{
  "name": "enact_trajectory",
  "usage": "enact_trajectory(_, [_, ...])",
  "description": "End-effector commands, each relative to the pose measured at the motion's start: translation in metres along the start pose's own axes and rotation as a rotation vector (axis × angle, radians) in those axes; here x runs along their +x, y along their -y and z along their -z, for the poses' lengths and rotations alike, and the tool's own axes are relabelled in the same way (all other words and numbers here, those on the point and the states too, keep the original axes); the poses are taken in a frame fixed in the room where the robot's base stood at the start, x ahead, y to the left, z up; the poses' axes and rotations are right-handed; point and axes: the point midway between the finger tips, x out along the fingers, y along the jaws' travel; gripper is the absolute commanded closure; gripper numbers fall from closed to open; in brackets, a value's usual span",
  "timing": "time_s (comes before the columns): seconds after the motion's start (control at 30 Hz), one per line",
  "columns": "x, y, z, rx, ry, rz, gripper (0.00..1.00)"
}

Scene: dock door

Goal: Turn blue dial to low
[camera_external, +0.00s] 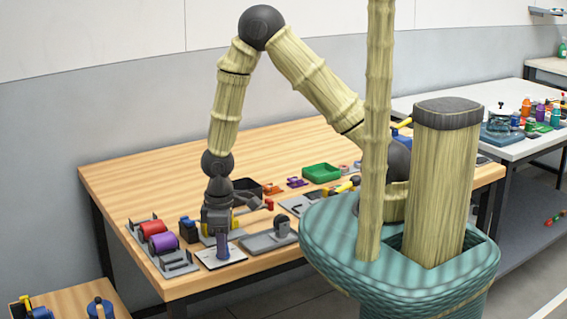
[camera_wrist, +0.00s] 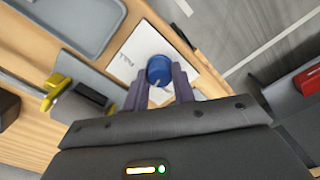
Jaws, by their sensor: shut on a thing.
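The blue dial (camera_wrist: 159,66) stands on a white plate (camera_wrist: 138,45) in the wrist view. A pale pointer line shows on its cap, toward my gripper. Printed lettering on the plate, left of the dial, is too small and tilted to read surely. My gripper (camera_wrist: 160,78) has one grey-purple finger on each side of the dial and is shut on it. In the external view my gripper (camera_external: 222,245) points straight down over the white plate (camera_external: 207,253) at the wooden table's front edge. There the fingers hide most of the dial.
A rack with a red roll (camera_external: 152,229) and a purple roll (camera_external: 163,242) stands close left of the plate. A grey plate with a black upright part (camera_external: 283,228) is close right. A green tray (camera_external: 321,172) lies farther back. The table's back left is clear.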

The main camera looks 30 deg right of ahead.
Motion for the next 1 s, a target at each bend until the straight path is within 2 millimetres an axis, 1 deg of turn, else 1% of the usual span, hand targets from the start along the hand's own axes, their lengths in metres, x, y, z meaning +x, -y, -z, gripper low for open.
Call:
enact_trajectory(0.6, [-0.0007,-0.0002,0.0003,-0.543,-0.001,0.000,0.97])
enact_trajectory(0.8, [-0.0007,0.0000,0.0005,-0.668,-0.001,-0.001,0.97])
enact_trajectory(1.0, [-0.0007,-0.0001,0.0007,-0.731,-0.002,-0.001,0.97])
